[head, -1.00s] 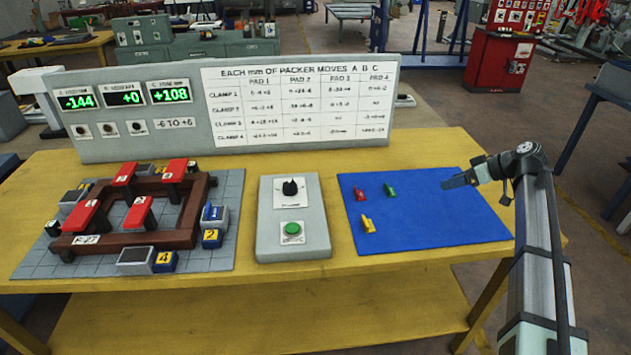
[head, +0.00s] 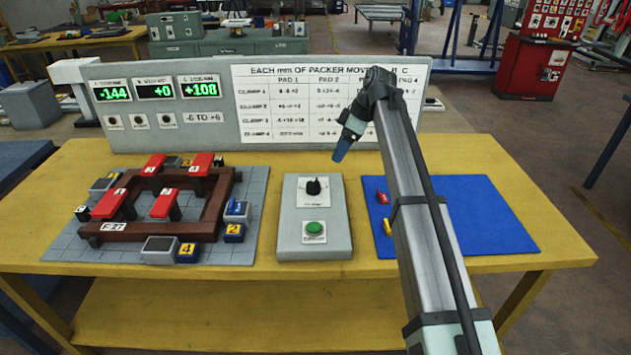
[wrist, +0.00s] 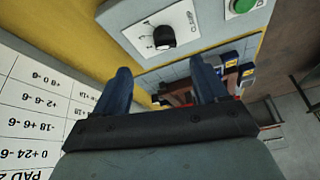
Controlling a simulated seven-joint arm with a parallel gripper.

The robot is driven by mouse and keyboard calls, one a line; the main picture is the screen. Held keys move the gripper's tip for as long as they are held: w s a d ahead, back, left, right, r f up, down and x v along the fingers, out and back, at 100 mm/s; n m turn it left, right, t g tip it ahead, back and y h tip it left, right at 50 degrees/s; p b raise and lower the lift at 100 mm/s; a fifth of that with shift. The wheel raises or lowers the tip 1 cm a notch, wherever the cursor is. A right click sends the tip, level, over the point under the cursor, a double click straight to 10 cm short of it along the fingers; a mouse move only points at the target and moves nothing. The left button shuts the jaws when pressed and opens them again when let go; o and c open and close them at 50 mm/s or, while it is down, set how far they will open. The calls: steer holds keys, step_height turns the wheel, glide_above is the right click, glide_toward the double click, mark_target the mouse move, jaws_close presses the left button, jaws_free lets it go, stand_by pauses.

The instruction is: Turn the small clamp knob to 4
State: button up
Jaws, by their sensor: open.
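The small black clamp knob (head: 313,187) sits on a white dial plate on the grey control box (head: 289,228) in the middle of the table. The wrist view also shows the knob (wrist: 164,37), with dial marks on its plate too small to read surely. My gripper (head: 340,152) is above and right of the knob in the head view, apart from it. In the wrist view its two blue fingers (wrist: 164,82) are spread with nothing between them. The green button (head: 314,228) is below the knob on the same box.
A brown frame (head: 205,230) with red clamps stands on a grey tiled plate at the left. A display board (head: 215,140) stands behind, its readouts showing -144, +0 and +108. A blue mat (head: 490,220) with red and yellow pieces lies at the right, partly hidden by my arm.

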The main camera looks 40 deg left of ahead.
mark_target(315, 181)
steer(key=x, duration=0.4)
steer(key=s+x, duration=0.1)
steer(key=x, duration=0.4)
steer(key=a+x, duration=0.1)
steer(key=x, duration=0.4)
steer(key=shift+s+r, duration=0.25)
steer(key=shift+r, duration=0.05)
steer(key=c, duration=1)
